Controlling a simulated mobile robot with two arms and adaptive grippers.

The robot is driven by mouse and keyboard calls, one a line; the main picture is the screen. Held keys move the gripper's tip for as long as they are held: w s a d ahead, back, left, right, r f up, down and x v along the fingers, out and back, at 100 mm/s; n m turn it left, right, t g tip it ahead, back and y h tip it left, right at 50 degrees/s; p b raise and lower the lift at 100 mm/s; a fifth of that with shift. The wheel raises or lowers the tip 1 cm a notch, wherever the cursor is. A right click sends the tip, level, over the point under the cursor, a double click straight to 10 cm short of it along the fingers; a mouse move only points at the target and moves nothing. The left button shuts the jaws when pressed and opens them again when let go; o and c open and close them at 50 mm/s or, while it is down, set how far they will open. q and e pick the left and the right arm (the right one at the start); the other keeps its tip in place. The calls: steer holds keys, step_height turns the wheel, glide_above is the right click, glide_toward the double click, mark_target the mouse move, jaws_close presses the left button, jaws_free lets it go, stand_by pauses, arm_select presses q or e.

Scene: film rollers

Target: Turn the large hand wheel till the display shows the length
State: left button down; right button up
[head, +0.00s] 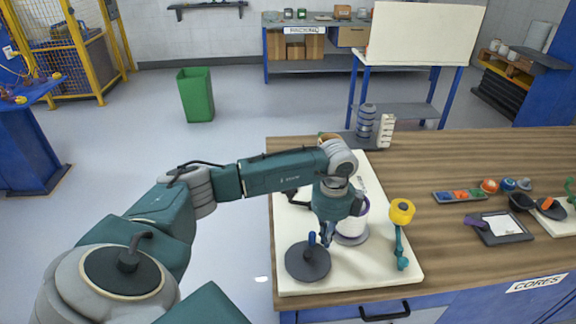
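A large dark grey hand wheel (306,266) lies flat at the front left of a cream board (372,277). A short blue handle (312,238) stands up from it. My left gripper (326,236) points down just right of the handle, at or very near it. Its fingers are small and dark, so I cannot tell whether they touch or grip the handle. A white roll with a purple edge (352,226) stands behind the gripper, partly hidden by it. I can make out no readable length display; my arm covers part of the board. My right gripper is not in view.
A teal stand with a yellow top (401,220) rises right of the white roll. On the wooden table (455,165) are grey stacked discs (366,122), a tray of coloured pieces (460,196) and a dark framed tray (502,228). The table's middle is mostly clear.

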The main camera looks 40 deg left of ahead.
mark_target(315, 234)
arm_select(q)
steer(key=shift+a, duration=0.1)
stand_by(0.3)
steer(key=shift+s+a, duration=0.2)
steer(key=shift+a, duration=0.45)
steer(key=shift+s+a, duration=0.2)
steer(key=shift+a, duration=0.4)
steer(key=shift+s+a, duration=0.1)
steer(key=shift+a, duration=0.05)
steer(key=shift+s+a+f, duration=0.1)
steer(key=shift+s+a, duration=0.1)
steer(key=shift+a, duration=0.1)
steer(key=shift+w+d, duration=0.1)
steer(key=shift+d, duration=0.05)
steer(key=shift+w+d, duration=0.55)
steer(key=shift+w, duration=0.15)
step_height(315, 234, up, 7)
steer(key=p, duration=0.5)
steer(key=shift+d, duration=0.1)
